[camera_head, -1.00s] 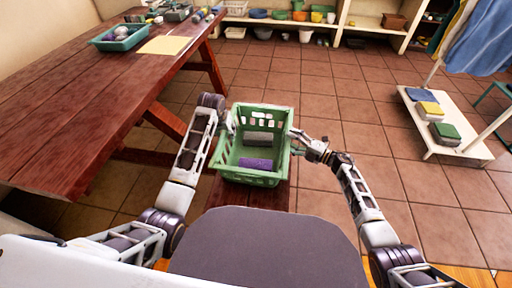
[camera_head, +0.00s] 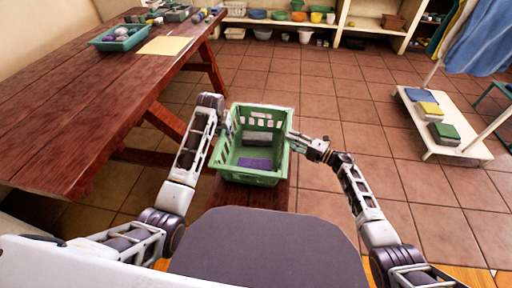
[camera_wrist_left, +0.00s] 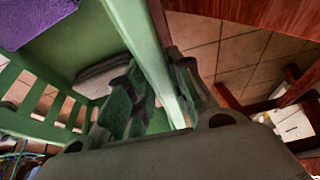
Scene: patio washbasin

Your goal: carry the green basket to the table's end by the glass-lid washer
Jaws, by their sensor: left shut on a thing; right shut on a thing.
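The green basket (camera_head: 252,180) is held between my two arms in the head view, above a dark red wooden surface (camera_head: 248,196). A grey block (camera_head: 257,138) and a purple block (camera_head: 254,163) lie inside it. My left gripper (camera_head: 230,126) is shut on the basket's left side; its fingertips are partly hidden in the head view. In the left wrist view the fingers (camera_wrist_left: 165,90) straddle the green rim (camera_wrist_left: 140,40). My right gripper (camera_head: 293,142) is shut on the basket's right side. No glass-lid washer is recognisable in view.
A long red table (camera_head: 90,95) stands at the left, with a teal tray (camera_head: 118,38) and a yellow sheet (camera_head: 165,46) at its far end. A low white rack (camera_head: 440,125) stands right. Shelves (camera_head: 340,22) line the back. Tiled floor between is clear.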

